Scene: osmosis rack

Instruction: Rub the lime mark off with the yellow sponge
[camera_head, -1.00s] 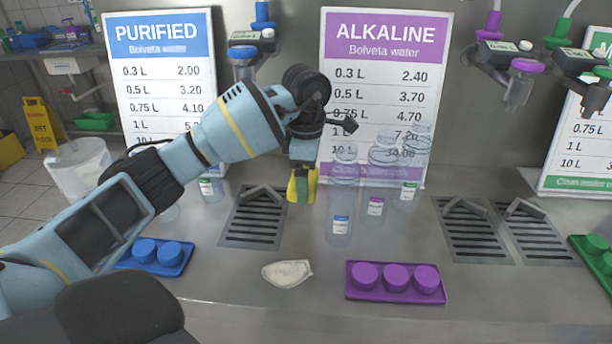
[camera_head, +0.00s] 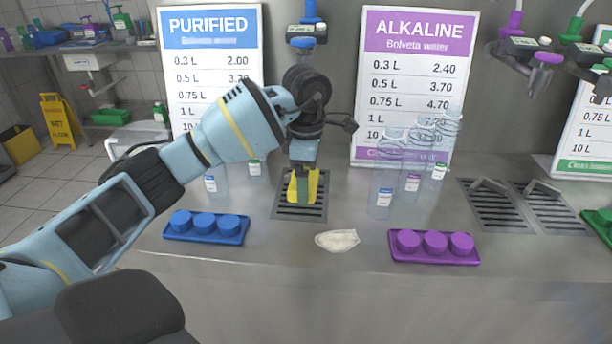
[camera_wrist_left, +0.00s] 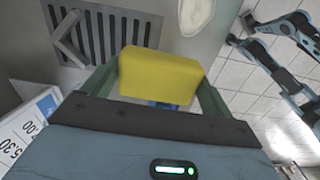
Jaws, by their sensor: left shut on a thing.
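The lime mark (camera_head: 337,240) is a whitish patch on the steel counter, between the blue and purple cap trays near the front edge. It also shows at the top of the left wrist view (camera_wrist_left: 196,14). My left gripper (camera_head: 303,188) is shut on the yellow sponge (camera_head: 313,186) and holds it over the left drain grate, behind and left of the mark. In the left wrist view the sponge (camera_wrist_left: 158,76) sits between the two green fingers, apart from the mark. My right gripper is in neither of the current views as a clear shape.
A blue cap tray (camera_head: 206,228) lies left of the mark and a purple cap tray (camera_head: 434,248) right of it. Clear bottles (camera_head: 384,180) stand behind the purple tray. A tap (camera_head: 303,38) hangs above the left drain grate (camera_head: 287,211).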

